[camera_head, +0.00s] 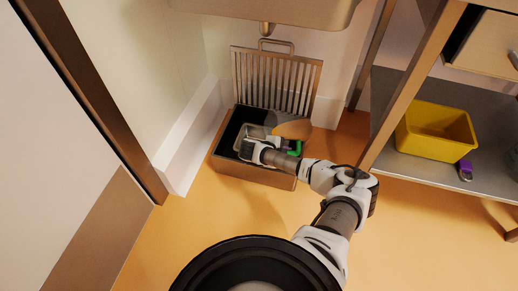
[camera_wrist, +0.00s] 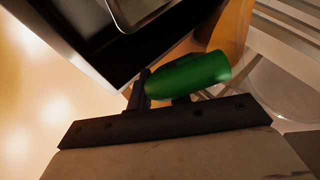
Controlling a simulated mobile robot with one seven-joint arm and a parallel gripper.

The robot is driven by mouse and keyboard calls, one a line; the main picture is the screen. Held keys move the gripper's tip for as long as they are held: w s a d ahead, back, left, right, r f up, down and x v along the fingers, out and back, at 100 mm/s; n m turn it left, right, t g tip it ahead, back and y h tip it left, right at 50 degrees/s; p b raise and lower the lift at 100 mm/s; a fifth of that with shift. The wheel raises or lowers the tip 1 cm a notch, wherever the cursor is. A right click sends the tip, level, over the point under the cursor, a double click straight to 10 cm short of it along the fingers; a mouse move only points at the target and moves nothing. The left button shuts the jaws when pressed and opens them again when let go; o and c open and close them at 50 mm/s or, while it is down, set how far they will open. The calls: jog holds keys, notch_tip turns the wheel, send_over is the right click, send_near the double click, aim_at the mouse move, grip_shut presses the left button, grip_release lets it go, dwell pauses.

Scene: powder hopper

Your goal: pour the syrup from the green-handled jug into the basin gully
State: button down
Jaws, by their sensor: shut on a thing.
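My gripper (camera_wrist: 162,90) is shut on the green handle (camera_wrist: 188,74) of the jug. The handle also shows as a small green piece in the head view (camera_head: 295,149). The clear jug body (camera_wrist: 272,92) is at the right of the wrist view, partly cut off. In the head view the jug looks tilted, with amber syrup (camera_head: 293,129) in it, over the right back part of the basin gully (camera_head: 250,175). The gully is an open brown box with a dark inside. I cannot tell whether syrup is flowing out.
A slatted metal grate (camera_head: 275,80) stands upright behind the gully against the wall. A metal basket (camera_head: 245,133) sits inside the gully. A basin (camera_head: 270,10) with a drain hangs above. A shelf at right holds a yellow bin (camera_head: 435,130) and a purple-tagged item (camera_head: 465,170).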

jog(key=shift+d+f+t+h+b, duration=0.2)
jog(key=shift+f+t+h+b, duration=0.1)
jog(key=shift+f+h+b, duration=0.55)
dwell(0.4)
jog(key=shift+a+f+t+h+b, duration=0.3)
jog(key=shift+a+f+h+b, duration=0.15)
jog(key=shift+h, duration=0.2)
dwell(2.9)
jog(key=shift+r+n+t+h+p, duration=0.35)
jog(key=shift+r+h, duration=0.2)
jog(key=shift+h, duration=0.25)
dwell(2.4)
jog(key=shift+f, duration=0.1)
